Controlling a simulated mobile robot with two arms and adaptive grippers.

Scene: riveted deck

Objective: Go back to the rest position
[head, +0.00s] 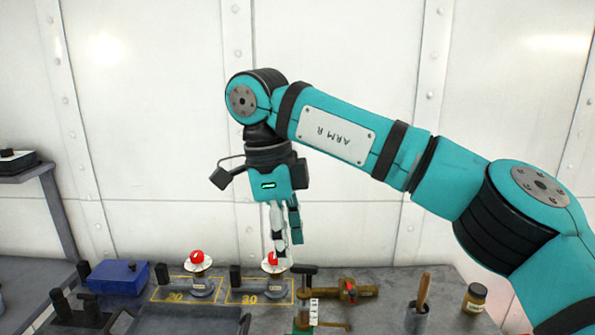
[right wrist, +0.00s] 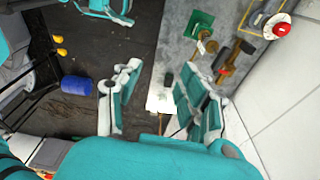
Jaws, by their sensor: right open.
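My right gripper (head: 287,243) hangs pointing down at the end of the raised, bent right arm in the head view. Its white and teal fingers are apart, with nothing seen between them. My left gripper does not show in the head view.
A second red-topped fitting (head: 198,259) stands left, in a yellow outline marked 20. The bench holds a blue box (head: 118,277), a brass valve (head: 346,290), a wooden-handled tool (head: 422,290) and a jar (head: 474,298). A white riveted wall (head: 150,130) closes the back. A blue cylinder (right wrist: 76,85) lies in the wrist view.

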